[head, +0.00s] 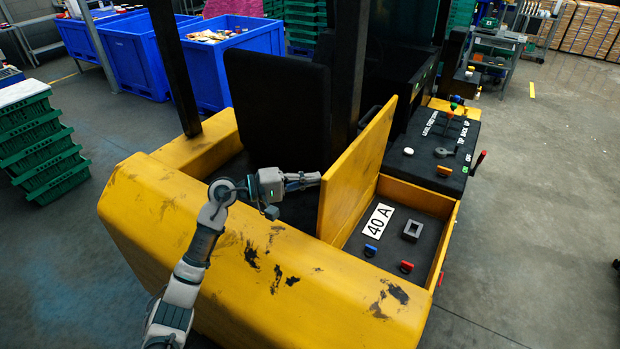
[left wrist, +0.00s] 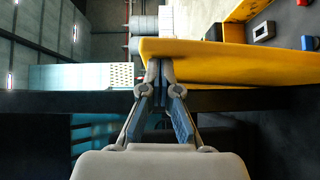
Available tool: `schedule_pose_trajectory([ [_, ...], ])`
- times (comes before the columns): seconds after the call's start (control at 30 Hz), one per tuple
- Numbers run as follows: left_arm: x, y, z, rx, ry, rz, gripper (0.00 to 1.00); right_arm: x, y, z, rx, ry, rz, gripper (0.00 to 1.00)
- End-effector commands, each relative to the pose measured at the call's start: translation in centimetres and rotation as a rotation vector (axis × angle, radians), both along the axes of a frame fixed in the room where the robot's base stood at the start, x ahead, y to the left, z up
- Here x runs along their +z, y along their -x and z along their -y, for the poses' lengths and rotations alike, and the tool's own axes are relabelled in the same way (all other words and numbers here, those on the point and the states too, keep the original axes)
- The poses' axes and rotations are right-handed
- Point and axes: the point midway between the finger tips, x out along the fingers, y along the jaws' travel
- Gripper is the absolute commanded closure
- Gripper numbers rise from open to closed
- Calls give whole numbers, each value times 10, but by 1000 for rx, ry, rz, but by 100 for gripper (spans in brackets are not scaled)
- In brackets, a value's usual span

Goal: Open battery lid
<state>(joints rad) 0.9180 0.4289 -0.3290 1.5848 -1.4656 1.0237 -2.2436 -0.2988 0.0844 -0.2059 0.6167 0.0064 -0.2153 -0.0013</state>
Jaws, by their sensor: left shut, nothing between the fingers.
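The yellow battery lid (head: 355,172) stands raised, roughly upright, on the yellow vehicle. The open battery compartment (head: 415,220) lies to its right, with a "40 A" label, a grey square fitting, and a blue and a red terminal inside. My left gripper (head: 316,179) is shut and empty, its fingertips at or close to the lid's left face; I cannot tell whether they touch. My right gripper is not in view.
The black seat back (head: 278,100) and a black post (head: 350,70) stand behind the arm. A control panel (head: 430,150) with levers and buttons adjoins the compartment. Blue bins (head: 235,65) and green crates (head: 45,150) stand farther back.

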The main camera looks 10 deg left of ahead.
Motion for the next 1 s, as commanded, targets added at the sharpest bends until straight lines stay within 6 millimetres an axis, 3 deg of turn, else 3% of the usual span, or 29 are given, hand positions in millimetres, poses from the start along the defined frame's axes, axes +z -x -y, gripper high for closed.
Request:
schedule_pose_trajectory([
  [0.17, -1, 1, -1, 0, -6, 3, 100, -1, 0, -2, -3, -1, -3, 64],
  [0.4, -2, 18, 38, -3, -117, 51, 100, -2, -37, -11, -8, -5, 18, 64],
  [0.6, -2, 24, 56, -2, -165, 67, 100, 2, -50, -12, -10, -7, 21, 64],
  [1.0, 0, 25, 45, 2, -162, 66, 100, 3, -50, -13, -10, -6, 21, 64],
])
